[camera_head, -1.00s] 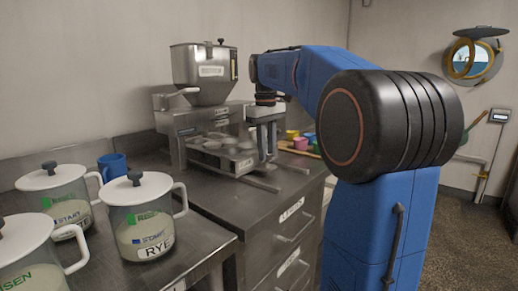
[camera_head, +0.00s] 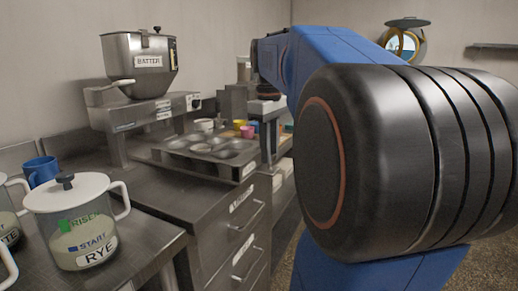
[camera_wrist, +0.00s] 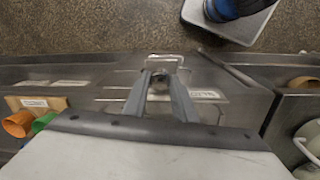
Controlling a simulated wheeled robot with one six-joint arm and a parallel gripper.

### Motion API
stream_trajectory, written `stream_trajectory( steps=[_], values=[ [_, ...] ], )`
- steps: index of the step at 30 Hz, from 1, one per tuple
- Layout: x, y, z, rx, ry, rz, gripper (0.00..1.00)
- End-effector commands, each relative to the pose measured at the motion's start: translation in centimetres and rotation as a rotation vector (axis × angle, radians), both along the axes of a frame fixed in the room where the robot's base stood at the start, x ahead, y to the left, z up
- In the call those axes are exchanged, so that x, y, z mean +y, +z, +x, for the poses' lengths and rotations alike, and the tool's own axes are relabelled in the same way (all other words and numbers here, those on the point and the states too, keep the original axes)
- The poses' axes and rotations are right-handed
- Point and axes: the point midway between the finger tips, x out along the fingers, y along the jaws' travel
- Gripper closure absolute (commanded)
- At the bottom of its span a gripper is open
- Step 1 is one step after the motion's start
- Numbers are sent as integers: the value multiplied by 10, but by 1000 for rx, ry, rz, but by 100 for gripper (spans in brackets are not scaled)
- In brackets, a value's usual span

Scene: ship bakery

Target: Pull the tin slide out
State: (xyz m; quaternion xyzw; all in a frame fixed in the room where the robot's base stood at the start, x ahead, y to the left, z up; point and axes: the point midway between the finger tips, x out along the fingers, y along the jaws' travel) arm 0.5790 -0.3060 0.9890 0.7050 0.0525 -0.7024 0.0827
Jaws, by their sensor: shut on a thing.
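The tin slide (camera_head: 182,158) is a dark metal tray with several round cups, standing out from under the batter machine (camera_head: 150,112) over the steel counter. A label shows on its front edge. My gripper (camera_head: 270,155) is at the slide's outer end, fingers pointing down. In the wrist view my gripper (camera_wrist: 161,78) has both fingers closed in on a bright metal handle (camera_wrist: 165,58). The fingers hide part of the handle, and the exact grip contact is too small to see.
A white-lidded jar marked RYE (camera_head: 82,222) and a blue mug (camera_head: 40,171) stand at the left. Coloured cups (camera_head: 246,131) sit behind the slide. Drawers with bar handles (camera_head: 246,216) face the floor. Floor (camera_wrist: 90,25) is open beyond the counter edge.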

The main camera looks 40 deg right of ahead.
Motion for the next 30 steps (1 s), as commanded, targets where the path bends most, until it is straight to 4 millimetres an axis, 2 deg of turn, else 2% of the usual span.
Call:
stream_trajectory(
  steps=[14,15,17,26,30],
  values=[
    [-2,0,-7,4,-1,-2,100],
    [-2,0,-7,5,-1,-2,71],
    [-2,0,-7,5,-1,-2,57],
    [-2,1,-5,1,0,-1,57],
    [-2,9,-5,0,0,-1,57]
  ],
)
